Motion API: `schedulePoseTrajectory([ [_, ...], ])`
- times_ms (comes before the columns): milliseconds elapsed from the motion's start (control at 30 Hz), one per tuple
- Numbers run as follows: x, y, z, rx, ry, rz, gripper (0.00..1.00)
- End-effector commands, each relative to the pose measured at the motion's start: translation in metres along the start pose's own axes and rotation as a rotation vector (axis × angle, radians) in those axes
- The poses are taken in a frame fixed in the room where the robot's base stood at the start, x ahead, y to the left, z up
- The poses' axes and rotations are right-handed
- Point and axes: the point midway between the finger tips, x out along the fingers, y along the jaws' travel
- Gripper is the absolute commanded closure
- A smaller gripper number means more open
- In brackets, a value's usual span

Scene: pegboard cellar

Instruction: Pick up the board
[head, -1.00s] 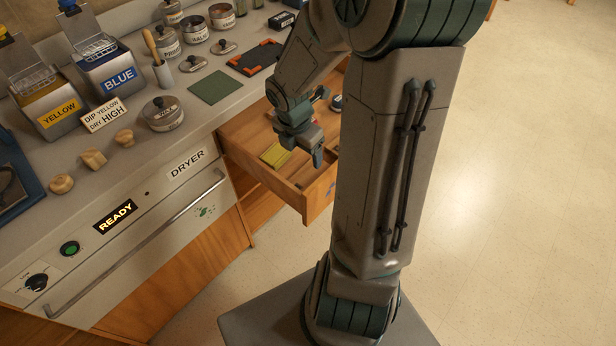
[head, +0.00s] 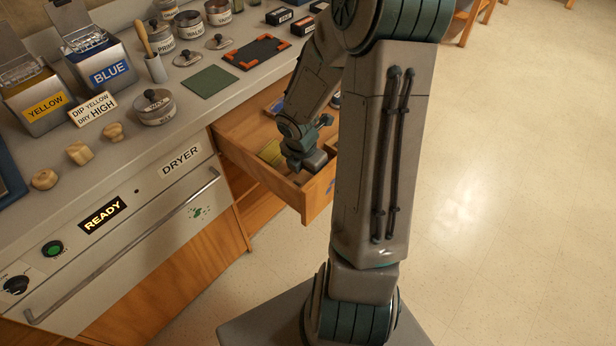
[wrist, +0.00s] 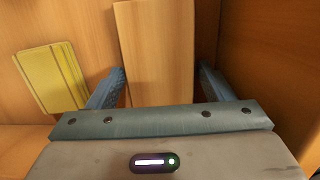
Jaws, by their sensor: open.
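A plain wooden board (wrist: 156,45) shows in the wrist view, running from the top edge down between the two blue fingers of my gripper (wrist: 160,82). The fingers are open, one on each side of it, with a small gap visible on both sides. Its lower end is hidden by my gripper's body. In the head view my gripper (head: 308,160) is down at the open drawer (head: 255,172), and its fingertips and the board cannot be made out there.
A yellow striped pad (wrist: 52,78) lies left of my fingers in the drawer. Drawer walls are close around my gripper. The dryer (head: 130,215) front is at left; the counter above holds tins, a green square (head: 210,83) and a black-and-orange tray (head: 257,52). Floor at right is clear.

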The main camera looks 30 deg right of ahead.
Motion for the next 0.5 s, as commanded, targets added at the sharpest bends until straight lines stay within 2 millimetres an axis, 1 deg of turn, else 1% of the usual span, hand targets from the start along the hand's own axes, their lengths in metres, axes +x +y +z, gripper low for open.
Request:
schedulePoseTrajectory([
  [100, -0.0009, 0.0001, 0.0002, 0.000, 0.000, 0.000, 0.25],
  [133, -0.0009, 0.0001, 0.0002, 0.000, 0.000, 0.000, 0.31],
  [167, -0.0009, 0.0001, 0.0002, 0.000, 0.000, 0.000, 0.39],
  [200, -0.0009, 0.0001, 0.0002, 0.000, 0.000, 0.000, 0.51],
  [233, -0.0010, 0.0001, 0.0002, 0.000, 0.000, 0.000, 0.59],
  [267, -0.0010, 0.0001, 0.0002, 0.000, 0.000, 0.000, 0.62],
  [500, -0.0014, 0.0002, 0.0004, 0.000, -0.001, 0.001, 0.62],
])
